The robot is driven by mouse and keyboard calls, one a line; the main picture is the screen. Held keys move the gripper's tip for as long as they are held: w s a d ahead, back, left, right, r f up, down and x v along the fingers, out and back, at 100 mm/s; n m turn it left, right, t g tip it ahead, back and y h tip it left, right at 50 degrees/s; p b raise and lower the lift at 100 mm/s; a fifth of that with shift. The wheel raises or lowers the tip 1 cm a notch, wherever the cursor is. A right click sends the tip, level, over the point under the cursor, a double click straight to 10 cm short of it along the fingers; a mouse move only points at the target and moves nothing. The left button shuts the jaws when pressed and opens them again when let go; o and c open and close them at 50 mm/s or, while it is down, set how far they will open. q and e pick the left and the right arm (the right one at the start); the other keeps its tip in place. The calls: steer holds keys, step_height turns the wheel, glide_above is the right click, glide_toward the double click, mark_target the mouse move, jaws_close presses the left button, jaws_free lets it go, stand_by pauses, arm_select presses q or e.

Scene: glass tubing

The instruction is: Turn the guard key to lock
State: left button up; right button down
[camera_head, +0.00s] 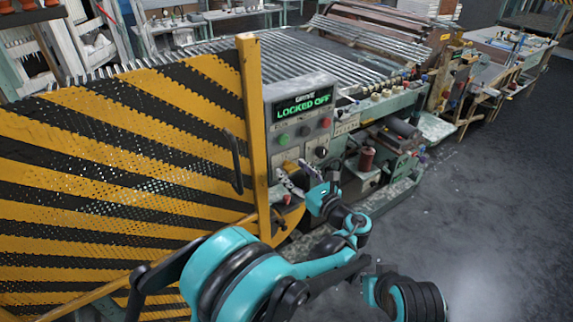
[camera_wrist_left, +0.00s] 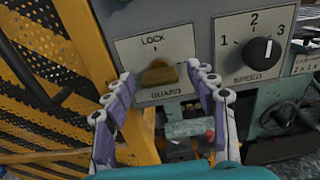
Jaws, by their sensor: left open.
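The brass guard key (camera_wrist_left: 158,73) sits in a pale plate (camera_wrist_left: 150,50) marked LOCK above and GUARD below. In the wrist view its wide head lies roughly sideways, not pointing up at LOCK. My left gripper (camera_wrist_left: 162,74) is open, its fingertips on either side of the key in the picture. I cannot tell whether they touch it. In the head view my left gripper (camera_head: 297,179) is at the lower part of the grey control panel (camera_head: 287,152). The panel's green display (camera_head: 303,107) reads LOCKED OFF.
A yellow-and-black striped mesh guard (camera_head: 120,170) with a dark handle (camera_head: 234,163) stands left of the panel. A black speed knob (camera_wrist_left: 263,51) sits right of the key. A machine bed of glass tubes (camera_head: 250,55) lies behind. Open floor (camera_head: 480,220) is at right.

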arm_select(q)
steer(key=shift+s+d+r, duration=0.1)
steer(key=shift+s+d, duration=0.05)
steer(key=shift+c, duration=0.3)
steer(key=c, duration=1.1)
